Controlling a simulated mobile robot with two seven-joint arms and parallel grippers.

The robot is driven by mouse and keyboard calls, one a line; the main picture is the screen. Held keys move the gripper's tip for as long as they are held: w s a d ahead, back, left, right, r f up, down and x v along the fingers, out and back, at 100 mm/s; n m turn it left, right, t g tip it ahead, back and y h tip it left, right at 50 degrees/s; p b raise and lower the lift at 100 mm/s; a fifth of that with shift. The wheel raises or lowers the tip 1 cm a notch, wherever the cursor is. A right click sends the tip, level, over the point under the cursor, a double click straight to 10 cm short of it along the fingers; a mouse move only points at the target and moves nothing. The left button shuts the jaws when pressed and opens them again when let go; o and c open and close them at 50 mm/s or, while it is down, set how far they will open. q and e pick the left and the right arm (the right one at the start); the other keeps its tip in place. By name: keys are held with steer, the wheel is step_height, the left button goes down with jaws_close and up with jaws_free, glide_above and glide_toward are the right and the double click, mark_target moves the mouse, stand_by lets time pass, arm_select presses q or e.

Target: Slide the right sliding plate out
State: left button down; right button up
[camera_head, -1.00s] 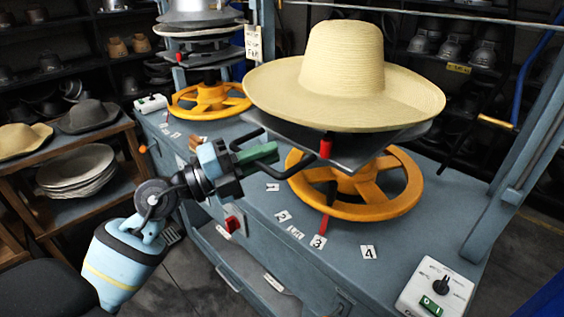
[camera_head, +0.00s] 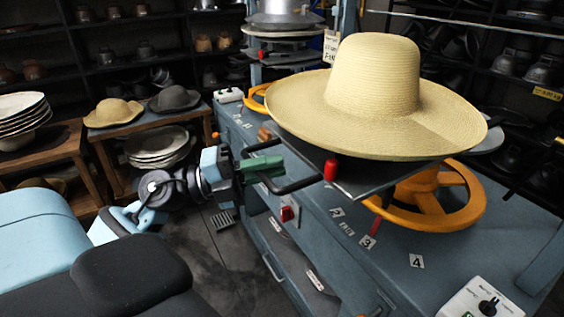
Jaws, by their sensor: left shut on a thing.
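The right sliding plate (camera_head: 372,177) is a dark grey slab under a wide straw hat (camera_head: 375,80), which rides on it. The plate juts out past the front of the yellow handwheel (camera_head: 470,205), toward my arm. A black bar handle (camera_head: 302,185) sticks out from its front beside a red knob (camera_head: 331,169). My left gripper (camera_head: 262,166), with green fingers, comes in from the left and is shut on the handle. The fingers hide part of the handle. My right gripper is not in view.
The blue-grey press table (camera_head: 345,270) carries number labels and a white control box (camera_head: 482,300) at the lower right. A second press stack (camera_head: 284,30) stands behind. A wooden shelf (camera_head: 185,130) with hats and plates is at the left. The floor between is open.

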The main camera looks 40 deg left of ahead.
arm_select(q)
steer(key=shift+s, duration=0.1)
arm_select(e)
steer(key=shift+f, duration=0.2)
arm_select(q)
steer(key=c, duration=1.9)
jaws_free()
steer(key=o, duration=0.4)
steer(key=shift+s+a, duration=0.15)
steer(key=shift+s, duration=0.05)
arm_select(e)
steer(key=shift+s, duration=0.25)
arm_select(q)
steer(key=shift+o, duration=0.2)
